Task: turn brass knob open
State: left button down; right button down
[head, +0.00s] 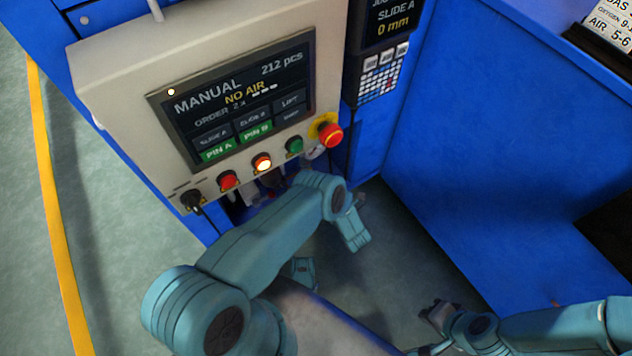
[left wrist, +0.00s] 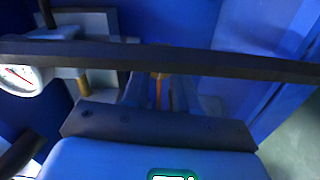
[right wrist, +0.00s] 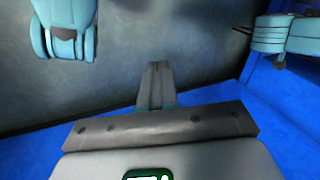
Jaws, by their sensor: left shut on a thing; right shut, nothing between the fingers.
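The brass knob (left wrist: 158,90) shows in the left wrist view as a narrow orange-brown strip between the fingers of my left gripper (left wrist: 160,98). The gripper is shut on it. A dark bar crosses in front and hides part of the grip. In the head view my left forearm covers most of this spot, under the control panel. My right gripper (head: 434,311) is low, at the right of the head view, well away from the panel. In the right wrist view its fingers (right wrist: 156,80) are shut together with nothing between them.
A round white gauge (left wrist: 20,78) and a brass fitting (left wrist: 84,85) are left of the grip. The panel screen (head: 240,100) reads MANUAL and NO AIR. A red emergency button (head: 331,134) sits above my left arm. Blue machine walls (head: 480,130) enclose the right side.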

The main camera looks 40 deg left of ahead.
pick_arm(q)
jog(key=c, duration=0.9)
grip_release()
jog(key=p+v, duration=0.2)
jog(key=v, duration=1.4)
jog(key=shift+d, duration=0.2)
pick_arm(e)
jog(key=shift+s+a+r, duration=0.15)
jog(key=shift+s+r, duration=0.55)
jog(key=shift+r, duration=0.25)
pick_arm(q)
jog(key=shift+s, duration=0.1)
pick_arm(e)
jog(key=shift+g, duration=0.3)
